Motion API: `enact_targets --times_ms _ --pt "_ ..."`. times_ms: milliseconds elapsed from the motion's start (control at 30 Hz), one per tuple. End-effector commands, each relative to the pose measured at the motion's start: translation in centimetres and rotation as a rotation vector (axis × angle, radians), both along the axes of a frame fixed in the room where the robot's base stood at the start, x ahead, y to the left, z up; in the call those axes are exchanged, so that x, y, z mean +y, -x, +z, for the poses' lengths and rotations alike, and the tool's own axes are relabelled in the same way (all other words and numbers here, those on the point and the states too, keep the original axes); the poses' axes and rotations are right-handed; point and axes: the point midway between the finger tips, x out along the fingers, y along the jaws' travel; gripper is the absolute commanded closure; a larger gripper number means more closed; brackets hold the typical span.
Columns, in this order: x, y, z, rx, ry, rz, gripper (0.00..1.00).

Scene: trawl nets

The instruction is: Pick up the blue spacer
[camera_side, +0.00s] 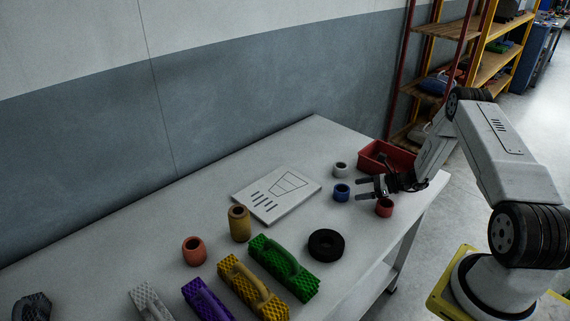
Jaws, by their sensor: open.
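The blue spacer (341,193) is a short hollow cylinder. It stands upright on the white table, right of the white board. My gripper (361,189) is open, with its fingers pointing left toward the blue spacer. The fingertips show just to the right of the spacer, and I see nothing held between them. I cannot tell from this one view how far apart in depth the fingers and the spacer are.
A white spacer (340,170) stands behind the blue one, and a red spacer (384,208) stands under my gripper. A red bin (372,153) is behind. A printed board (262,207), a black ring (326,262), a yellow cylinder (239,231) and several ribbed handled blocks lie leftward.

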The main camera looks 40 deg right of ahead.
Motion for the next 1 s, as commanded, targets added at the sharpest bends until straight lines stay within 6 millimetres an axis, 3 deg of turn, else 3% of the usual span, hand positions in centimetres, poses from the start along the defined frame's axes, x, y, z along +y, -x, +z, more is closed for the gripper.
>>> enact_targets --times_ms 467,1000 --pt "0.8 -1.2 -0.6 0.000 -0.001 0.002 0.00" --pt "3.4 -5.1 -2.6 -0.001 0.001 0.000 0.00"
